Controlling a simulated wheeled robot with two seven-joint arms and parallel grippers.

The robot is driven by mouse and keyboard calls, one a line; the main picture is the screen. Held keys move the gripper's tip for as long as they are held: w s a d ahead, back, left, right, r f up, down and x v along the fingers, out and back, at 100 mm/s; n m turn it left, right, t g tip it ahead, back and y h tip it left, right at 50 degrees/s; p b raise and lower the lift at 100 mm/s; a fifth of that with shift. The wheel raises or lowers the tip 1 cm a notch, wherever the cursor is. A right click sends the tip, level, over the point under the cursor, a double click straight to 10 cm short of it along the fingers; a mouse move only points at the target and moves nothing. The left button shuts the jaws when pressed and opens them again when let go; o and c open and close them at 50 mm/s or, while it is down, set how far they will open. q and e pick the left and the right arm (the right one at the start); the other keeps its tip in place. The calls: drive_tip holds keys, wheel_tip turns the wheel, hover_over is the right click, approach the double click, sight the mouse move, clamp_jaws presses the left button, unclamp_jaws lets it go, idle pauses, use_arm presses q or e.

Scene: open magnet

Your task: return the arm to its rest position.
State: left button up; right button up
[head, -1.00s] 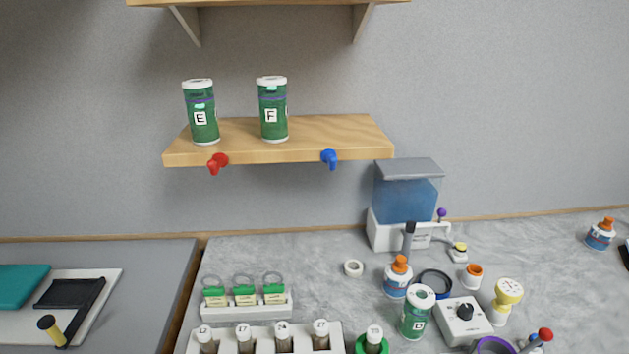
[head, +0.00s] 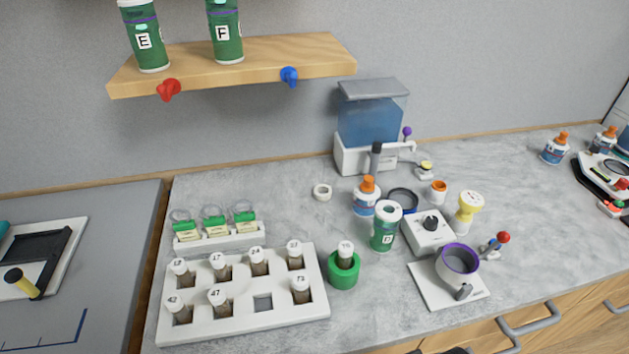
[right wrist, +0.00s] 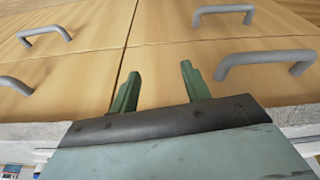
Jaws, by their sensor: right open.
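My right gripper (right wrist: 158,92) shows in the right wrist view with its two green fingers spread apart and nothing between them. Beyond the fingers are wooden cabinet fronts (right wrist: 165,60) with grey handles. No contact between the fingers and the cabinet is visible.
The grey marble counter (head: 330,310) holds a white vial rack (head: 245,325), a green holder with a vial (head: 343,272), a green jar (head: 384,228), a water dispenser (head: 368,125) and a purple-rimmed pot (head: 457,262). Grey handles (head: 530,320) stick out below the counter's front edge.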

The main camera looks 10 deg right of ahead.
wheel_tip(320, 180, down, 14)
drive_tip(key=s+b, duration=0.2)
drive_tip(key=s+d+f+g+b, duration=0.1)
drive_tip(key=s+f+b, duration=0.1)
drive_tip(key=s+f, duration=0.6)
drive_tip(key=s+d+f+g+b, duration=0.1)
drive_tip(key=s+d+f+b, duration=0.1)
drive_tip(key=s+f, duration=0.7)
wheel_tip(320, 180, down, 5)
drive_tip(key=shift+s+b, duration=0.3)
drive_tip(key=shift+b, duration=0.05)
